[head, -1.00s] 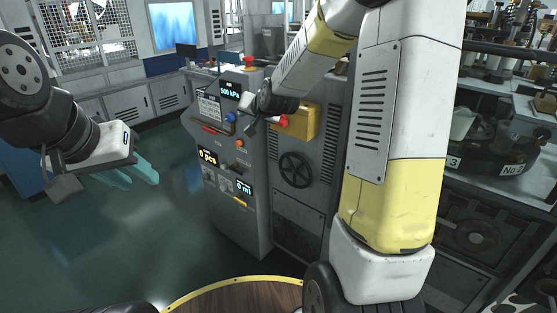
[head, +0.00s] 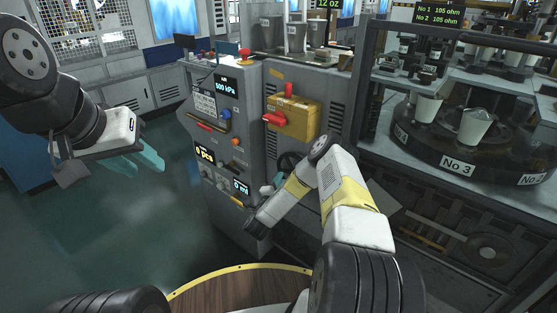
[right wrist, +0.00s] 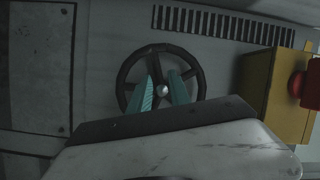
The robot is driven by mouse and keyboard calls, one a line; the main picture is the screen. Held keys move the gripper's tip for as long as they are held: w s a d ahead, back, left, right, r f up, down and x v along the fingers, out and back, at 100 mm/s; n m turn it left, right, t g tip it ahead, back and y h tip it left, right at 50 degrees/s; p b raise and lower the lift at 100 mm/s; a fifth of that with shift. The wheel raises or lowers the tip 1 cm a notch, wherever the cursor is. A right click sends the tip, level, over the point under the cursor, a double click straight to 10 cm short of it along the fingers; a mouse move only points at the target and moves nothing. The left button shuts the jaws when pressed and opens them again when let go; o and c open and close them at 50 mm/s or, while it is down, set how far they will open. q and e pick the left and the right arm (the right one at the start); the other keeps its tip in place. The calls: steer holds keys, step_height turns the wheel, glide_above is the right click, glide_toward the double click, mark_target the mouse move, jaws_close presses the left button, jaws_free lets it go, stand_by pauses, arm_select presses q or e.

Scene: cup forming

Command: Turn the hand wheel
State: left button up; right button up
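The hand wheel (head: 286,159) is a black spoked wheel on the front of the grey cabinet, partly hidden behind my right arm in the head view. In the right wrist view the wheel (right wrist: 160,47) shows nearly whole, with a pale hub in its middle. My right gripper (right wrist: 162,82) points at the wheel, its two teal fingers apart, one on each side of the hub. Whether they touch the wheel I cannot tell. In the head view, the right gripper (head: 278,180) is mostly hidden by its wrist. My left gripper (head: 146,160) is open and empty, away to the left.
A yellow box (head: 296,118) with a red handle (head: 274,119) sits above the wheel. A control panel (head: 214,125) with buttons and displays is to its left. A rotary table with cups (head: 476,124) stands at the right. The floor at left is clear.

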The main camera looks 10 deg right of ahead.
mark_target(286, 172)
steer(key=x, duration=0.7)
steer(key=shift+w+d+f, duration=0.1)
steer(key=shift+d+f, duration=0.15)
steer(key=shift+d, duration=0.1)
jaws_close()
stand_by(1.1)
